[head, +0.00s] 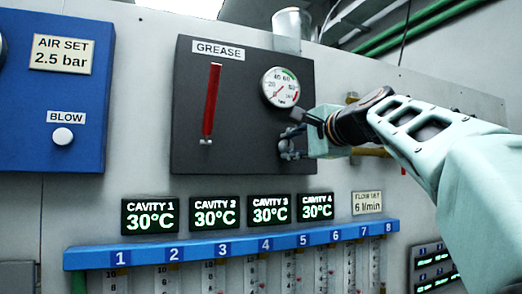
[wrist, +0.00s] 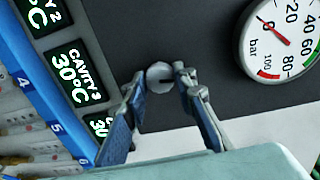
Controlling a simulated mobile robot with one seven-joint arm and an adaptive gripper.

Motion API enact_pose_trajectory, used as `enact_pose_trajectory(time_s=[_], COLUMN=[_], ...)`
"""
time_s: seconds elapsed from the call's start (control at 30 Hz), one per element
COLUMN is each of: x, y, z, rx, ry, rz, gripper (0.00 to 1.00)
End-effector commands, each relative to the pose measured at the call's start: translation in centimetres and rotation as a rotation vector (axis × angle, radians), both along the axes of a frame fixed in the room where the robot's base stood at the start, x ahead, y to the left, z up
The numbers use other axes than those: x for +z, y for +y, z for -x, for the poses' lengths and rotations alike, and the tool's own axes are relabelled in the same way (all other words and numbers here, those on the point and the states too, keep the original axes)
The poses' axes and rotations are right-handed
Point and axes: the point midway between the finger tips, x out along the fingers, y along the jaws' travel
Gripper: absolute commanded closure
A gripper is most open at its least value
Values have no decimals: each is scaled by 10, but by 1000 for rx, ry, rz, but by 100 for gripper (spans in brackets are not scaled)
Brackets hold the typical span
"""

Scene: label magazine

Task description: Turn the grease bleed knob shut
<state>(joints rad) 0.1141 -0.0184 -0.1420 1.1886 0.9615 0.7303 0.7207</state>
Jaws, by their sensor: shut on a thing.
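The grease bleed knob (wrist: 159,74) is a small, pale round knob on the dark grey panel labelled GREASE (head: 222,116). In the wrist view it sits between the tips of my gripper (wrist: 161,88), one finger on each side. My gripper is shut on it. In the head view my gripper (head: 289,146) is at the lower right of the grease panel, below the pressure gauge (head: 280,87). The fingers and wrist hide most of the knob there. I cannot tell from its face how far it is turned.
A red sight tube (head: 212,100) stands on the panel's left. Below are several cavity displays (head: 150,216) and a blue numbered rail (head: 230,244) over flow tubes. A blue panel with a BLOW button (head: 63,136) is at left. A clear cup (head: 291,29) sits above the grease panel.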

Motion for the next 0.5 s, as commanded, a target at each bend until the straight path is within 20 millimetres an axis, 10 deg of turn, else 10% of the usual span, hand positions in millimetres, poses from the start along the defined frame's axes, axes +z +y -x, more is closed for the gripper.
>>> enact_pose_trajectory(time_s=[0.5], x=[0], y=[1], z=[0], rx=[1], ry=[-57], rz=[169], gripper=[99])
